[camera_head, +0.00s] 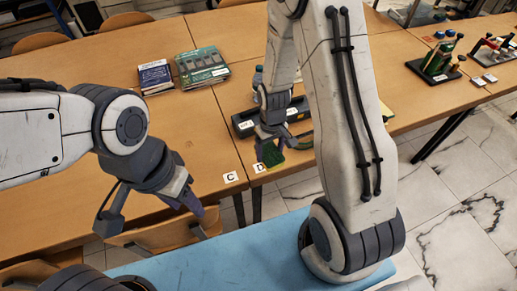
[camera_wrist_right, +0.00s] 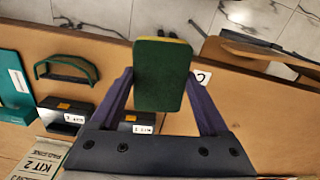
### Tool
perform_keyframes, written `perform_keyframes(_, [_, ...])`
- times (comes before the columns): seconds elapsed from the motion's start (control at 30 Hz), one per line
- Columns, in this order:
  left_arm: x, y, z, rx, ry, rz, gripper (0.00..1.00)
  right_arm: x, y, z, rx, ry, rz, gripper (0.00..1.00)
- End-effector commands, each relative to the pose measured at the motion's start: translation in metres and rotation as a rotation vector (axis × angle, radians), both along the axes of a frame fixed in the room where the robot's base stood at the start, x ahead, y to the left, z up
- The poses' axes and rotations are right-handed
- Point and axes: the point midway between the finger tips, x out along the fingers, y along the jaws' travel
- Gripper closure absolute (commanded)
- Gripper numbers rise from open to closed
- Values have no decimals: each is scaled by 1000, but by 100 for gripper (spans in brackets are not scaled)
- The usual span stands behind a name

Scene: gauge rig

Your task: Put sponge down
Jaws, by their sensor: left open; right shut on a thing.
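The sponge (camera_wrist_right: 160,78) is a green block with a thin yellow layer along its far edge. It sits between the purple fingers of my right gripper (camera_wrist_right: 160,95) in the right wrist view. In the head view my right gripper (camera_head: 272,140) points down, shut on the sponge (camera_head: 271,155), near the front table edge by the white labels C (camera_head: 230,177) and D (camera_head: 259,167). I cannot tell the sponge's exact height above the table. My left gripper (camera_head: 190,202) is open and empty, low at the left near the front edge.
A black case (camera_head: 243,126) stands behind my right gripper, partly hidden by my arm. Books (camera_head: 203,66) lie further back. Wooden chairs (camera_head: 165,238) are at the front edge. The left tabletop (camera_head: 60,210) is largely clear.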

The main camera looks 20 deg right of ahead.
Motion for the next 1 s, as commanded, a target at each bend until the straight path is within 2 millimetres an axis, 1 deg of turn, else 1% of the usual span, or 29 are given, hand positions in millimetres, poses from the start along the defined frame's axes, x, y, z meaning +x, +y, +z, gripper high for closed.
perform_keyframes(0.17, [0,0,-10,0,0,-1,50,0,-14,-11,0,1,376,82])
perform_keyframes(0.2, [0,0,-12,0,0,-1,50,0,-17,-13,1,1,476,82])
perform_keyframes(0.4, [0,0,-21,0,0,-1,50,-2,-35,-22,1,0,953,82])
perform_keyframes(0.5, [0,0,-24,0,0,-1,50,-4,-43,-26,2,0,1148,82])
perform_keyframes(0.6, [0,0,-26,0,0,-2,50,-5,-48,-28,2,0,1294,82])
perform_keyframes(0.77, [0,0,-27,0,0,-2,50,-5,-53,-30,2,0,1421,82])
perform_keyframes(0.83, [0,0,-25,0,0,-2,50,0,-52,-33,3,0,1441,82])
perform_keyframes(0.93, [0,0,-20,0,0,-1,50,14,-46,-42,5,3,1450,82])
perform_keyframes(1.0, [0,0,-15,0,0,-1,50,30,-41,-51,5,3,1449,82])
